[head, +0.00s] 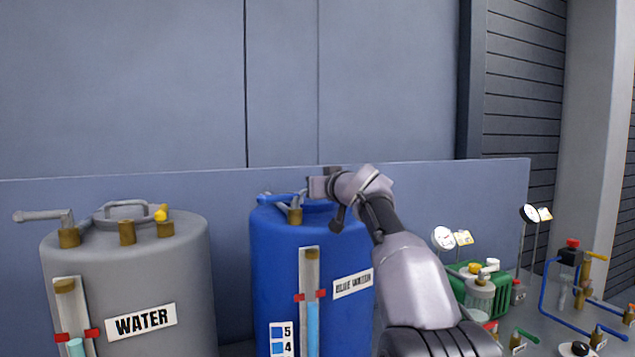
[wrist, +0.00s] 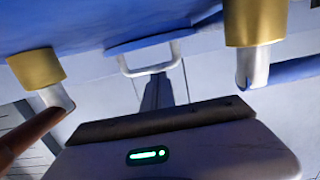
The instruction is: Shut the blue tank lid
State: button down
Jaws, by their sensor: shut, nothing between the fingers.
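The blue tank (head: 275,245) stands in the middle of the head view with a "BLUE WATER" label on its side. My gripper (head: 322,186) is shut and empty above the tank's top, and my arm hides part of the top and the right side. In the wrist view the tank's top appears upside down along the upper edge. The lid shows there as a blue edge (wrist: 158,41) with a pale loop handle (wrist: 150,66). My gripper's dark jaws (wrist: 165,120) are apart from the handle. I cannot tell how far the lid is open.
Brass fittings (wrist: 36,67) and (wrist: 255,22) flank the lid. A blue lever (head: 280,199) sits on the tank's top left. The grey water tank (head: 185,270) stands to the left. A green unit (head: 490,295), gauges (head: 443,238) and blue piping (head: 545,292) stand right.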

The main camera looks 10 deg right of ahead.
jog(key=shift+f, duration=0.95)
jog(key=shift+s+f, duration=0.1)
jog(key=shift+s, duration=0.15)
jog(key=shift+s+d, duration=0.1)
jog(key=shift+s, duration=0.1)
jog(key=shift+r, duration=0.2)
